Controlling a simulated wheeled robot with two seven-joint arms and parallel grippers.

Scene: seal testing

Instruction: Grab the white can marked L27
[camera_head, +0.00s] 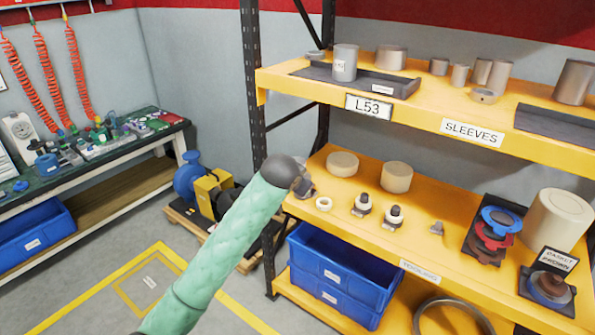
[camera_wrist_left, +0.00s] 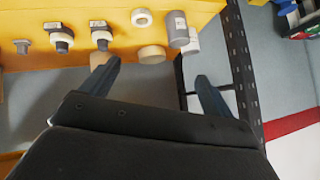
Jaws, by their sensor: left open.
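A light grey can (camera_wrist_left: 178,28) with a small pale label stands at the end of the lower shelf in the left wrist view. A white object (camera_wrist_left: 191,46) is beside it, partly hidden by the can. I cannot read L27 on either. In the head view my left arm covers most of that shelf end. Another grey can (camera_head: 345,63) with an unreadable label stands on the upper shelf. My left gripper (camera_wrist_left: 158,72) is open and empty, its fingers pointing toward the lower shelf end, apart from the can. My right gripper is not in view.
Near the grey can are a white ring (camera_head: 323,203), cream discs (camera_head: 342,163) and small dark-topped fittings (camera_head: 362,203). A black rack post (camera_wrist_left: 240,60) stands close to the gripper. Blue bins (camera_head: 345,275) sit below. The upper shelf (camera_head: 420,113) overhangs.

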